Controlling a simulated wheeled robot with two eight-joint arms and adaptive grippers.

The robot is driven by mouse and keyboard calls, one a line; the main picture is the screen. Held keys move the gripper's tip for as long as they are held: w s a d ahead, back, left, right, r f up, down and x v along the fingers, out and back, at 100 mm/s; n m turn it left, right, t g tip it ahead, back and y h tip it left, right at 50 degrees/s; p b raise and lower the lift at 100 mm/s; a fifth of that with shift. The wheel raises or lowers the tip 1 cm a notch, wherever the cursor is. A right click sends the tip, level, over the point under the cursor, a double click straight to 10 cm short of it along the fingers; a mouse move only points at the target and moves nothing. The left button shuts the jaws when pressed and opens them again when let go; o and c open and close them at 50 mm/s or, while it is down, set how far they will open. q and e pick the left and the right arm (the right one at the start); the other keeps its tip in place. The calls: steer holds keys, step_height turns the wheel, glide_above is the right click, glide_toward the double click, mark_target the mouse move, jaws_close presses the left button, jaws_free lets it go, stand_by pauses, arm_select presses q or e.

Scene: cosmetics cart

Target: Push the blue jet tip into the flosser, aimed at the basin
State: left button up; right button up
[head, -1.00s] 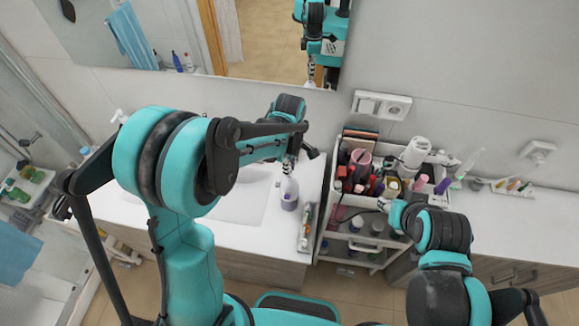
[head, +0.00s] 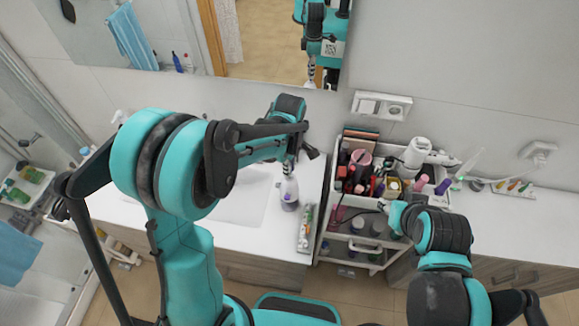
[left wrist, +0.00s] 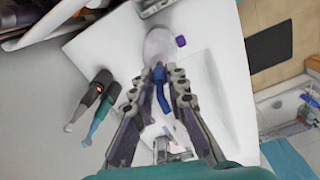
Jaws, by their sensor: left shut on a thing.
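The flosser (head: 289,188), pale with a purple lower part, stands on the white counter right of the basin (head: 240,207). In the left wrist view the flosser (left wrist: 160,43) is a pale rounded body with a purple button on one side. My left gripper (head: 290,163) is directly above it. In the left wrist view my left gripper (left wrist: 162,85) is shut on the blue jet tip (left wrist: 162,97), whose end meets or nearly meets the flosser's top; seating cannot be told. My right gripper (head: 384,205) is by the cart's front, its fingers too small to read.
A white cart (head: 330,205) full of cosmetics stands right of the counter. A narrow tray (head: 306,232) with small items lies near the counter's right edge. A faucet (left wrist: 165,148) shows in the left wrist view.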

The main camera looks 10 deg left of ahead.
arm_select(q)
steer(key=shift+f+b, duration=1.1)
steer(key=shift+f, duration=0.2)
steer(key=o, duration=0.8)
steer(key=shift+r, duration=0.1)
step_height(320, 180, up, 12)
stand_by(0.4)
